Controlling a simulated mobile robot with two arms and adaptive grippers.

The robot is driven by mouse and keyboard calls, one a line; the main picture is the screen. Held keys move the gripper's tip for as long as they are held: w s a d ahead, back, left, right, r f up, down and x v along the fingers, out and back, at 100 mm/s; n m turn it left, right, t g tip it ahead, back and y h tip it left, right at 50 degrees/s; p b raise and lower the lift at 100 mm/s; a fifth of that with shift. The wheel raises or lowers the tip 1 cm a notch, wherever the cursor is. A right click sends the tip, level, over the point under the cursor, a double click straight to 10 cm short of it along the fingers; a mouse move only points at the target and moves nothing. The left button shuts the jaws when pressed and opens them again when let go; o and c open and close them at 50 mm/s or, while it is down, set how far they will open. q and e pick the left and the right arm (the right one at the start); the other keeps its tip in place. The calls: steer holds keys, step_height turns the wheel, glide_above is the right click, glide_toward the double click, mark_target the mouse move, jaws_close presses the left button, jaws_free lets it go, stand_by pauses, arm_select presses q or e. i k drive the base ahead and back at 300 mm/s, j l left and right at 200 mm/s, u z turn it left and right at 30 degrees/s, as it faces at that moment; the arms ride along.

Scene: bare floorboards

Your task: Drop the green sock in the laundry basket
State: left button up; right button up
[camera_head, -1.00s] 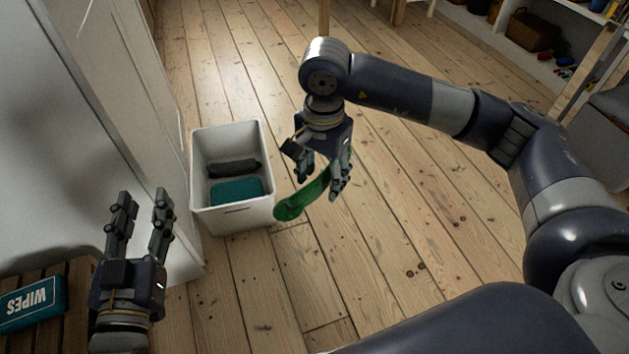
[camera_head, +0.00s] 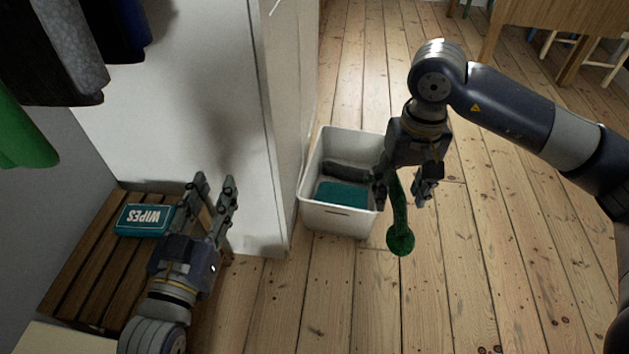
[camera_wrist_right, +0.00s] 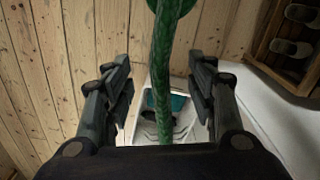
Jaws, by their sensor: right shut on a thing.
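The green sock (camera_head: 401,238) hangs almost straight down from my right gripper (camera_head: 403,192), which is shut on it. In the right wrist view the sock (camera_wrist_right: 164,60) runs between the fingers of the gripper (camera_wrist_right: 160,68). The white laundry basket (camera_head: 338,222) stands on the floor just left of the sock in the head view, and part of it shows beyond the fingers in the right wrist view (camera_wrist_right: 146,134). My right gripper overlaps the basket's right edge in the head view. My left gripper (camera_head: 213,188) is open and empty, left of the basket.
A dark cloth (camera_head: 346,172) and a teal cloth (camera_head: 342,194) lie in the basket. A white cabinet panel (camera_head: 225,120) stands left of it. A wipes pack (camera_head: 145,219) lies on a slatted bench (camera_head: 85,270). Floor right of the basket is clear.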

mark_target(351, 182)
steer(key=i+l+u, duration=0.2)
steer(key=l+u, duration=0.2)
steer(key=i+l+u, duration=0.1)
steer(key=l+u, duration=0.3)
steer(key=l, duration=0.25)
steer(key=l+u, duration=0.4)
steer(key=l, duration=0.15)
